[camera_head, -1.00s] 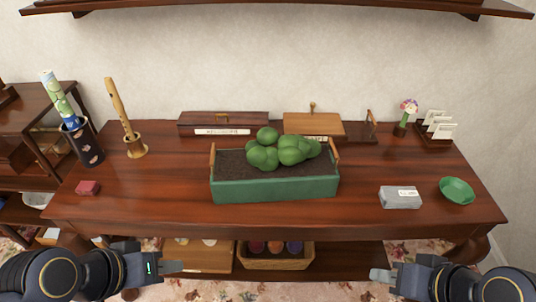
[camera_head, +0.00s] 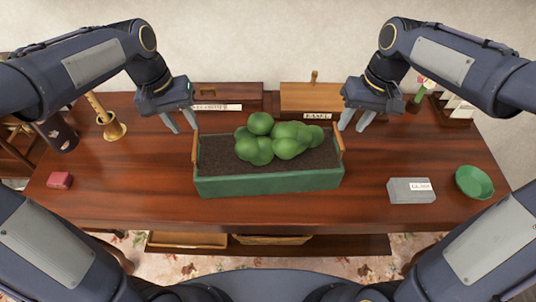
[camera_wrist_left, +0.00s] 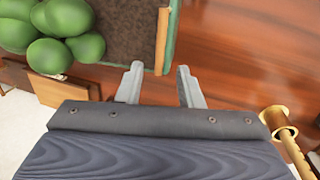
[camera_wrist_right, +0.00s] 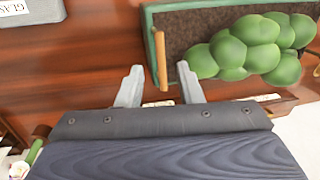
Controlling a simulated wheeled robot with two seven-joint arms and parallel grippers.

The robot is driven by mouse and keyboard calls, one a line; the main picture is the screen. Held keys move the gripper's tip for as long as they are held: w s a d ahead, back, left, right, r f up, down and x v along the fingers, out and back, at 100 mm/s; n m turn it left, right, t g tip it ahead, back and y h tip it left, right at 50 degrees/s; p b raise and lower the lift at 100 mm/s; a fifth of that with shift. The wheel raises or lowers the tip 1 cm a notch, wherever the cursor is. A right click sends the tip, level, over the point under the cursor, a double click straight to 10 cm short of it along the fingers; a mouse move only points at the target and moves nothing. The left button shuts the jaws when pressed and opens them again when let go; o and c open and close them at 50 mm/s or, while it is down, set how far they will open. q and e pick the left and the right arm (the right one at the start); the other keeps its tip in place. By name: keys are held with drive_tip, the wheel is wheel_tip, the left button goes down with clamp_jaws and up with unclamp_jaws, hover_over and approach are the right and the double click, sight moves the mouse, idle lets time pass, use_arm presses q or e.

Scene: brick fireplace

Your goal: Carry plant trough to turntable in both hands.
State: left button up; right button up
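The plant trough (camera_head: 268,182), a green box of dark soil with round green plants, stands on the wooden table. It has upright wooden handles at its left (camera_head: 195,147) and right (camera_head: 340,143) ends. My left gripper (camera_head: 181,122) is open, just above and behind the left handle; in the left wrist view that handle (camera_wrist_left: 162,40) lines up between the fingers. My right gripper (camera_head: 355,121) is open by the right handle, which lines up between its fingers in the right wrist view (camera_wrist_right: 161,58). Neither grips. I cannot make out a turntable.
A grey labelled block (camera_head: 411,190) and a green bowl (camera_head: 474,182) lie to the right. A red block (camera_head: 60,180) and a brass holder (camera_head: 114,130) are to the left. Wooden boxes (camera_head: 311,96) stand behind the trough. The table front is clear.

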sight(195, 139)
use_arm(q)
drive_tip(key=shift+s, duration=0.1)
use_arm(e)
drive_tip(key=shift+s, duration=0.1)
